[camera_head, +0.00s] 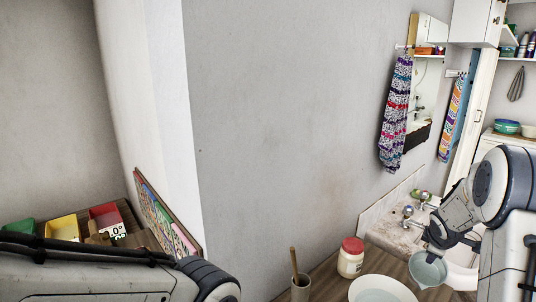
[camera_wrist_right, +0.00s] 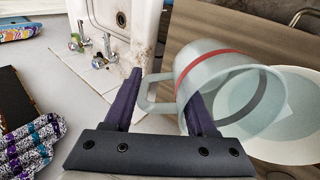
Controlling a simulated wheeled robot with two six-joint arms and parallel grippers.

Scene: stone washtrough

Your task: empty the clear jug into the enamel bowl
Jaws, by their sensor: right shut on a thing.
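The clear jug (camera_head: 428,272) is in my right gripper (camera_head: 443,238), at the right of the head view. In the right wrist view the jug (camera_wrist_right: 215,62) is pale grey-green with a red band and looks tilted. My right gripper (camera_wrist_right: 163,105) is shut on its handle. The white enamel bowl (camera_head: 398,286) stands on the wooden top, just left of the jug, cut off by the lower edge. Its inside looks pale blue-grey. The bowl (camera_wrist_right: 300,140) shows partly behind the jug in the wrist view. My left arm enters at lower left; its gripper is out of view.
A red-lidded jar (camera_head: 351,260) and a cup with a wooden stick (camera_head: 299,287) stand left of the bowl. The stone trough (camera_head: 392,236) with taps is behind the jug. Coloured bins (camera_head: 64,228) are at far left. Patterned towels (camera_head: 396,115) hang on the wall.

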